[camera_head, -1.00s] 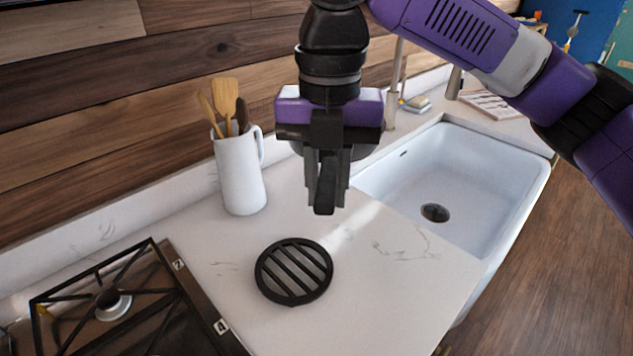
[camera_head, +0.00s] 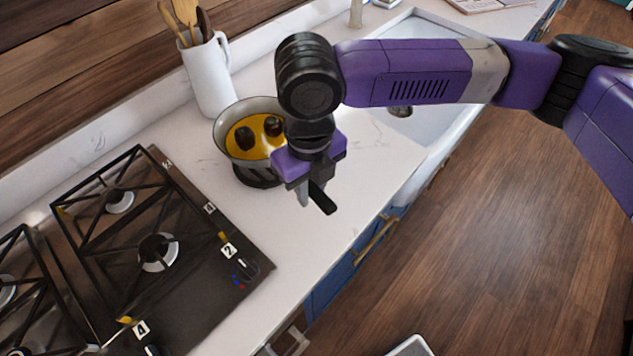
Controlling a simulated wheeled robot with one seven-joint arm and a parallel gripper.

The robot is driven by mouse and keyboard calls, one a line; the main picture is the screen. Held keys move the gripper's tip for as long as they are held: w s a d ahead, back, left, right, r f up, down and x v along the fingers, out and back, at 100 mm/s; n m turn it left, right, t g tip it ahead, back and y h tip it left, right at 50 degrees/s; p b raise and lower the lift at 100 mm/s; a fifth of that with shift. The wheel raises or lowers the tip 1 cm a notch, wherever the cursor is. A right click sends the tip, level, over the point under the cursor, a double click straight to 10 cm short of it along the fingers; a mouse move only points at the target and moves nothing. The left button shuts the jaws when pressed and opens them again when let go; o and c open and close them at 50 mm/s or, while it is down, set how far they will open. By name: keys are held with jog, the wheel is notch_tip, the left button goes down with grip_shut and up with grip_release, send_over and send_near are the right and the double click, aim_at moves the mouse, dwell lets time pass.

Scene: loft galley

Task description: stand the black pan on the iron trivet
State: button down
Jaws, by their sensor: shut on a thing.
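The pan (camera_head: 236,112) has a grey inner wall and holds a yellow-orange filling with two dark round lumps. It is upright, right over the iron trivet (camera_head: 256,180), whose dark edge shows below it. The pan hides most of the trivet, and I cannot tell whether the two touch. My gripper (camera_head: 311,196) is at the pan's right, shut on its black handle (camera_head: 322,202), which sticks out to the lower right. My wrist covers the pan's right side and where the handle joins.
A white jug with wooden utensils (camera_head: 208,80) stands close behind the pan. A gas stove (camera_head: 150,250) with black grates is at the left. The sink (camera_head: 425,115) is behind my arm at the right. White counter (camera_head: 310,235) is clear in front of the pan.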

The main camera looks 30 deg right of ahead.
jog(key=shift+f+b, duration=2.35)
jog(key=shift+f, duration=0.95)
jog(key=c, duration=1.2)
grip_release()
jog(key=shift+o, duration=0.2)
jog(key=shift+r+b, duration=0.55)
jog(key=shift+r, duration=3.4)
